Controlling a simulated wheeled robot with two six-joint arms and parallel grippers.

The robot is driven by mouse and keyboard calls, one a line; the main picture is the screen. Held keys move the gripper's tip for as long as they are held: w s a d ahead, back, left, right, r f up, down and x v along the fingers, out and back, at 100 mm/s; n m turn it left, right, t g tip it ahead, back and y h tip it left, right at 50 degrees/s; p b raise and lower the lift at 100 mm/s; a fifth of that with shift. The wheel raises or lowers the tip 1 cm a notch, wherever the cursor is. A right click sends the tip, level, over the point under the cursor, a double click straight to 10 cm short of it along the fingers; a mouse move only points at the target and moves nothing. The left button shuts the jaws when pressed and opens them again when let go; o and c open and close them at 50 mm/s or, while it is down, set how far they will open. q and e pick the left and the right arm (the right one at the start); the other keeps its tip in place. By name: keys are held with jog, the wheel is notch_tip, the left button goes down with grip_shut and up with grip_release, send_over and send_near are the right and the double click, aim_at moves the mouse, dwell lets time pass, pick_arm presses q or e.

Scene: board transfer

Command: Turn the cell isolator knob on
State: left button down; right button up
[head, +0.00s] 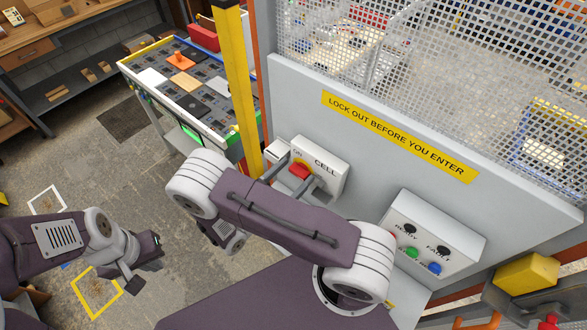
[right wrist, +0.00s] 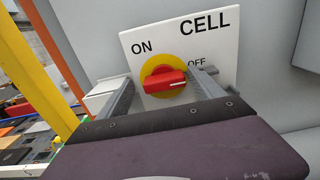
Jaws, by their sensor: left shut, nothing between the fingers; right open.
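The cell isolator is a white box (head: 326,163) marked CELL on the grey panel. Its red knob (right wrist: 165,82) sits on a yellow disc (right wrist: 160,68) in the right wrist view. ON is printed at upper left of the knob, OFF at right. The red handle lies nearly level, its white line at the right end, towards OFF. My right gripper (right wrist: 164,88) is open, one finger on each side of the knob, with small gaps seen. The knob also shows in the head view (head: 299,170). My left gripper (head: 135,284) is shut and empty, low at left.
A control box (head: 436,236) with buttons is on the panel at right. A yellow post (head: 236,90) stands left of the isolator. A mesh fence (head: 440,70) rises above the panel. A cart (head: 185,90) stands behind at left. Open floor lies around my left gripper.

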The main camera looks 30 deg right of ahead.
jog(key=shift+s+d+r, duration=0.1)
jog(key=shift+s, duration=0.35)
jog(key=shift+c, duration=0.3)
jog(key=shift+w, duration=0.2)
jog(key=c, duration=1.3)
pick_arm(q)
jog(key=shift+s+r, duration=0.1)
jog(key=shift+s, duration=0.25)
pick_arm(e)
jog(key=n, duration=0.4)
jog(key=n+p, duration=0.1)
jog(key=n, duration=0.3)
jog(key=shift+w+n, duration=0.1)
jog(key=shift+n, duration=0.2)
jog(key=n, duration=0.4)
jog(key=shift+f+n+p, duration=0.2)
jog(key=shift+n+p, duration=0.1)
jog(key=shift+p, duration=0.05)
pick_arm(q)
jog(key=shift+r, duration=1.15)
pick_arm(e)
jog(key=shift+f+n, duration=0.15)
jog(key=shift+n, duration=2.05)
